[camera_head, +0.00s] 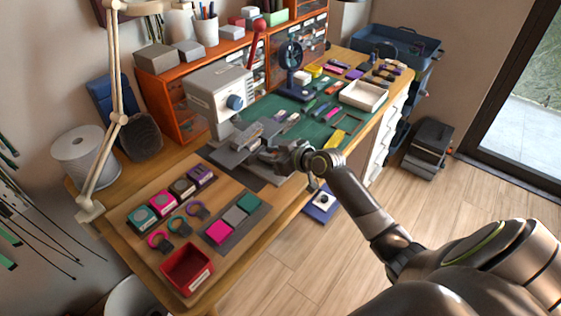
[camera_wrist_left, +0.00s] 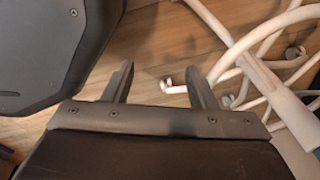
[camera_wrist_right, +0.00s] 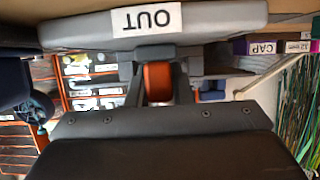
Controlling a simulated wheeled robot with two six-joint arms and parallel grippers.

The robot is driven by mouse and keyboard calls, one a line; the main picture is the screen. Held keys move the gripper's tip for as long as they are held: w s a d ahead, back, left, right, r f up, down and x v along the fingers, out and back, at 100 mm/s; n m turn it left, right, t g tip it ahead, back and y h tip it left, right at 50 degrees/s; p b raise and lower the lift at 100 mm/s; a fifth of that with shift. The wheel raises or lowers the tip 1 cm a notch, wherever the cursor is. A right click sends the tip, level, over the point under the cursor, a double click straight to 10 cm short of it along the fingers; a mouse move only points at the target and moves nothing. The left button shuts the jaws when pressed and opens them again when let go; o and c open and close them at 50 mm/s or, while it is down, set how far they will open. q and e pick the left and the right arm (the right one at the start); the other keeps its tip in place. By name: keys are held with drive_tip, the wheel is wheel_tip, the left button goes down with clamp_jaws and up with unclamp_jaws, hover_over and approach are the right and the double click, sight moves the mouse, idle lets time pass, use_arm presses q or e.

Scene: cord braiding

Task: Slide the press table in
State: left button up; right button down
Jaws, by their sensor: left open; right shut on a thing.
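The grey press (camera_head: 213,88) stands on the bench with its red lever (camera_head: 257,38) raised. Its flat grey press table (camera_head: 232,157) lies low in front of it, with grey pieces on top. In the right wrist view the grey slab (camera_wrist_right: 220,25) carries a label reading "OUT", seen upside down. My right gripper (camera_head: 270,155) is at the table's right side, shut on an orange handle (camera_wrist_right: 158,80) below that label. My arm partly hides the handle in the head view. My left gripper (camera_wrist_left: 160,85) is open and empty above the floor, outside the head view.
A green mat (camera_head: 305,125) with small parts lies to the right. White chair legs (camera_wrist_left: 250,50) show near my left gripper.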

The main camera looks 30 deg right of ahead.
drive_tip(key=shift+w, duration=0.2)
drive_tip(key=c, duration=1.3)
unclamp_jaws()
drive_tip(key=shift+s, duration=0.1)
drive_tip(key=p+v, duration=0.1)
drive_tip(key=v, duration=1.6)
drive_tip(key=shift+d+r, duration=0.1)
drive_tip(key=shift+r, duration=0.05)
drive_tip(key=shift+s, duration=0.1)
